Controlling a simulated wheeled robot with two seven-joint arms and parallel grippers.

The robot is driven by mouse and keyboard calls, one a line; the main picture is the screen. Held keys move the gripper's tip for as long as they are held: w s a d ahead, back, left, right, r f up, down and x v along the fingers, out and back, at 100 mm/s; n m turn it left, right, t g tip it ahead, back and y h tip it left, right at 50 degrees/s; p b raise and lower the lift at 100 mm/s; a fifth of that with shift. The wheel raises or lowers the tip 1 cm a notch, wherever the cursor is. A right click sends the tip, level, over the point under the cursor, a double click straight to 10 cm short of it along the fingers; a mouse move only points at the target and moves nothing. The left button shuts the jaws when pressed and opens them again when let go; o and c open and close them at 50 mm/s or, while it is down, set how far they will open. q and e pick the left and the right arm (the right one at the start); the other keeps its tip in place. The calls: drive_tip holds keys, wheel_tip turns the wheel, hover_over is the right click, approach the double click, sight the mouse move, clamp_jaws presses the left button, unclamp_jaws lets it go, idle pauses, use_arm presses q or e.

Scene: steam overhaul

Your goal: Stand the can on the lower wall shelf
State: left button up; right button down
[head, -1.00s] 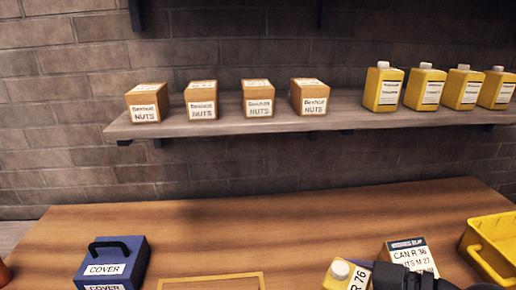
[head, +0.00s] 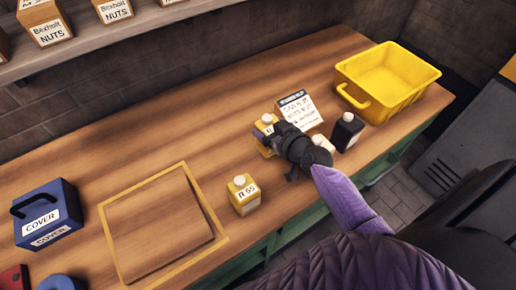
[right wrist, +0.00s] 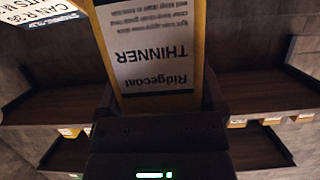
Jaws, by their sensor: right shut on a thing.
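My right gripper (head: 278,137) is shut on a yellow can (head: 264,143) with a white cap, over the right part of the workbench. In the right wrist view the can (right wrist: 150,50) fills the space between the fingers; its label reads Ridgecoat THINNER, upside down in the picture. I cannot tell whether its base touches the bench. Part of the lower wall shelf (head: 92,46) shows at the upper left in the head view, with boxes of nuts (head: 50,32) on it. My left gripper is out of view.
Close by stand a yellow can marked R 65 (head: 244,196), a black bottle (head: 347,132), a printed card (head: 300,110) and a yellow bin (head: 380,108). A yellow-outlined area (head: 112,238) and a blue COVER box (head: 46,214) are to the left.

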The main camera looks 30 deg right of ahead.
wheel_tip(320, 180, down, 5)
drive_tip(key=b, duration=0.3)
drive_tip(key=shift+r, duration=0.25)
drive_tip(key=shift+f, duration=0.2)
unclamp_jaws()
drive_tip(key=shift+r, duration=0.1)
